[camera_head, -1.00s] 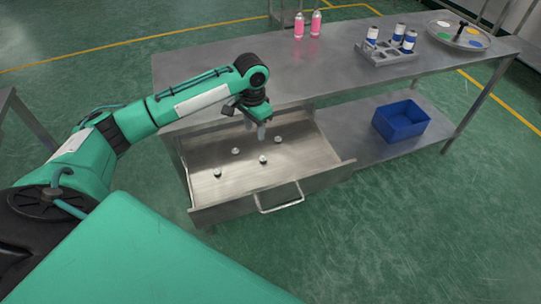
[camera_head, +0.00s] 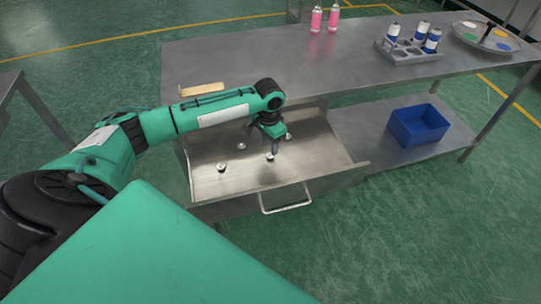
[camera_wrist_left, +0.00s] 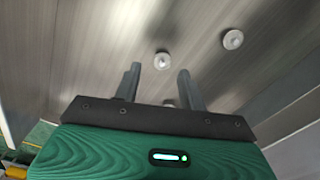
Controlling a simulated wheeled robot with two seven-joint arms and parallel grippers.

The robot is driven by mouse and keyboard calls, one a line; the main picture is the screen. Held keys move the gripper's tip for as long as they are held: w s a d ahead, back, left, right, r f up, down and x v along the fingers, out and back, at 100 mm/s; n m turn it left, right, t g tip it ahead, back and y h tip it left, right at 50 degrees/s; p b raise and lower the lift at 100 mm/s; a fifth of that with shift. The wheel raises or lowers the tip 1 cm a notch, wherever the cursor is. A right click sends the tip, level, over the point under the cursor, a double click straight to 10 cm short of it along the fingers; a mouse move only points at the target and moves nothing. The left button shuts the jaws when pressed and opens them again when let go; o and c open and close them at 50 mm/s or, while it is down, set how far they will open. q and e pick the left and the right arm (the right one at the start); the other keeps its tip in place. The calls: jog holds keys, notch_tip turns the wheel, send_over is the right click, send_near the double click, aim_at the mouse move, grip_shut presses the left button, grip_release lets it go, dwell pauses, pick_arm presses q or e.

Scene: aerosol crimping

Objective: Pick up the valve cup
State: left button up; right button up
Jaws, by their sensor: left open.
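Several small silvery valve cups lie apart on the floor of the open metal drawer (camera_head: 318,160). One valve cup (camera_head: 270,157) is right below my left gripper (camera_head: 274,151), which reaches down into the drawer. Others are the left valve cup (camera_head: 222,168), the rear one (camera_head: 241,146) and the right one (camera_head: 288,137). In the left wrist view, my left gripper (camera_wrist_left: 158,72) is open with nothing held. A valve cup (camera_wrist_left: 161,61) shows between and just beyond its fingertips, another (camera_wrist_left: 233,39) lies to the right, and a third is partly hidden behind the gripper body. My right gripper is out of view.
The drawer handle (camera_head: 285,205) faces the front. On the steel table (camera_head: 270,65) stand pink cans (camera_head: 316,18), a rack (camera_head: 408,53) with blue-and-white cans, and a round tray (camera_head: 486,37). A tan piece (camera_head: 202,89) lies behind my arm. A blue bin (camera_head: 419,126) sits on the lower shelf.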

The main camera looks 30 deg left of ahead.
aim_at(269, 156)
pick_arm(q)
jog(key=shift+w+a+f+p, duration=0.1)
jog(key=shift+w+f+p, duration=0.1)
jog(key=shift+f, duration=1.15)
jog(key=shift+w+a+f+p, duration=0.1)
jog(key=shift+w+f+p, duration=0.1)
jog(key=shift+f, duration=1.15)
jog(key=shift+s+d, duration=0.1)
jog(key=shift+c, duration=0.4)
jog(key=c, duration=0.8)
